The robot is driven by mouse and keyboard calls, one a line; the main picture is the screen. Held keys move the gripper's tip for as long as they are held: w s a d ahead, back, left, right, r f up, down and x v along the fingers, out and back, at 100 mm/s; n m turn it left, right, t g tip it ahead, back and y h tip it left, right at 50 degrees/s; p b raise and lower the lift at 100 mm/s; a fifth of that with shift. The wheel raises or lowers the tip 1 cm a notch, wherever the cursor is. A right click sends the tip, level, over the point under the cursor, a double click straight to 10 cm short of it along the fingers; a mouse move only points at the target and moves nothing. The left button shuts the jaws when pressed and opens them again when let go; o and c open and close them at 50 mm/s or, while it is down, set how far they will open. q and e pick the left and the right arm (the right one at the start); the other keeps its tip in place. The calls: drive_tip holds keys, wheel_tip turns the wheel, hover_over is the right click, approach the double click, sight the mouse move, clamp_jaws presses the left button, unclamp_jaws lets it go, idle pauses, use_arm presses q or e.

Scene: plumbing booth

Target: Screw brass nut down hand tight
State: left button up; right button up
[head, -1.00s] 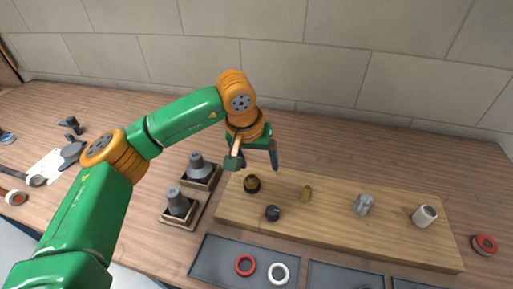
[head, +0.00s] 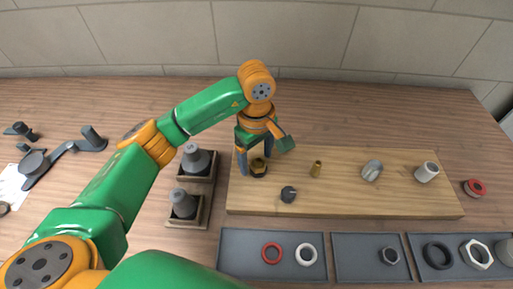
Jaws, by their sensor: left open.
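The brass nut (head: 259,171) shows as a dark brass fitting near the left end of the wooden board (head: 330,205). My left gripper (head: 256,162) is open and points down over it. One dark finger comes down at the nut's left side and another stands behind it. Whether either finger touches the nut I cannot tell. The nut's upper part is partly hidden by the gripper. My right gripper is not in view.
A dark knob-like fitting (head: 288,194), a small brass fitting (head: 316,169), a grey fitting (head: 372,170) and a white fitting (head: 427,172) stand on the board. Grey cones in wooden holders (head: 187,222) stand left. A grey tray (head: 235,262) with rings lies in front.

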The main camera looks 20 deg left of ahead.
use_arm(q)
drive_tip(key=shift+d, duration=0.15)
drive_tip(key=c, duration=0.6)
clamp_jaws()
drive_tip(key=shift+m+b, duration=0.75)
drive_tip(key=shift+m, duration=0.15)
drive_tip(key=shift+m+b, duration=0.35)
drive_tip(key=shift+m, duration=0.55)
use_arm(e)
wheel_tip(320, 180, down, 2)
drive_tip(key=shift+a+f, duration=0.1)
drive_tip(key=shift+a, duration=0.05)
use_arm(q)
drive_tip(key=o, duration=0.9)
unclamp_jaws()
